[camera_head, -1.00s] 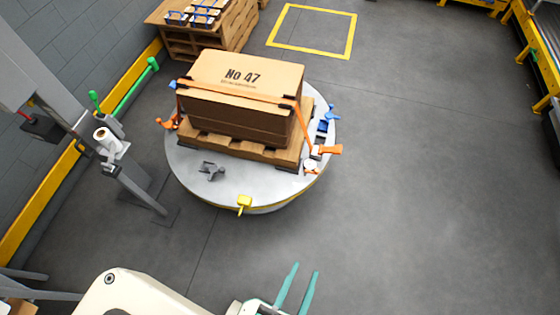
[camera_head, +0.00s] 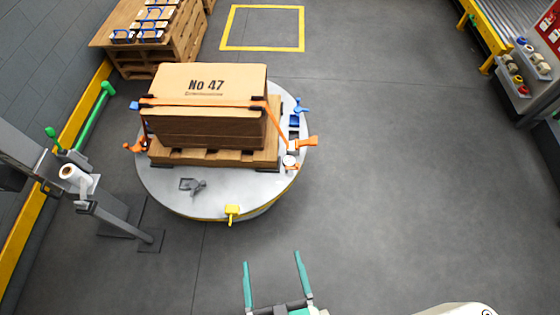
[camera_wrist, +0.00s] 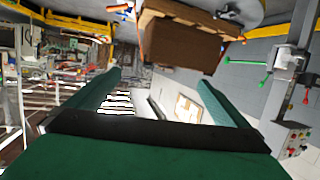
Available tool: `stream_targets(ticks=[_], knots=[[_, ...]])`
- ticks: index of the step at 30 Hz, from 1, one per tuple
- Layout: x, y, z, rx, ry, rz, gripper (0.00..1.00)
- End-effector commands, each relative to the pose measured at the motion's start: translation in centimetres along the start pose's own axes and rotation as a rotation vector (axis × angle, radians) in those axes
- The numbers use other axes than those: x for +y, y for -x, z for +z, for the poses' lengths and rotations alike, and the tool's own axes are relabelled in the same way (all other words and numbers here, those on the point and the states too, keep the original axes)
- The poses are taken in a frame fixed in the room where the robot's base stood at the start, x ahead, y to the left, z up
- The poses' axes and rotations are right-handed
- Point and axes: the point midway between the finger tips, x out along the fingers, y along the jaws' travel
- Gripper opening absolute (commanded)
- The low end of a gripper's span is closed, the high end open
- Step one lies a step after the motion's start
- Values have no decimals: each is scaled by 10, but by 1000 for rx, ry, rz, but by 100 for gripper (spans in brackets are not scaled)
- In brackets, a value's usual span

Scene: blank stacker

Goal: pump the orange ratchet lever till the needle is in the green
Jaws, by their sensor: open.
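The orange ratchet lever (camera_head: 308,141) sticks out at the right edge of the round grey turntable (camera_head: 215,203). A white round gauge (camera_head: 289,160) sits just beside it; its needle is too small to read. An orange strap (camera_head: 200,102) runs over the brown No 47 box (camera_head: 195,125), which stands on a wooden pallet (camera_head: 212,157) on the turntable. My gripper (camera_head: 272,262) is open and empty, low in the head view, over bare floor and well apart from the lever. The wrist view shows the open fingers (camera_wrist: 158,90) and the box, tilted.
A yellow handle (camera_head: 232,212) juts from the turntable's front edge. A grey post with a white roll (camera_head: 72,173) stands at the left. A pallet stack with blue items (camera_head: 165,50) is at the back left. Floor to the right is clear.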

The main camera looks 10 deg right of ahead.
Motion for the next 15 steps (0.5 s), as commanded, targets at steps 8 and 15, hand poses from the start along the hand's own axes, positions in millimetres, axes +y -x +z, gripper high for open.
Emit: stream_targets(ticks=[8, 15], knots=[[45, -89, 89, -74, 40, 65, 100], [83, -176, 143, -135, 41, 98, 100]])
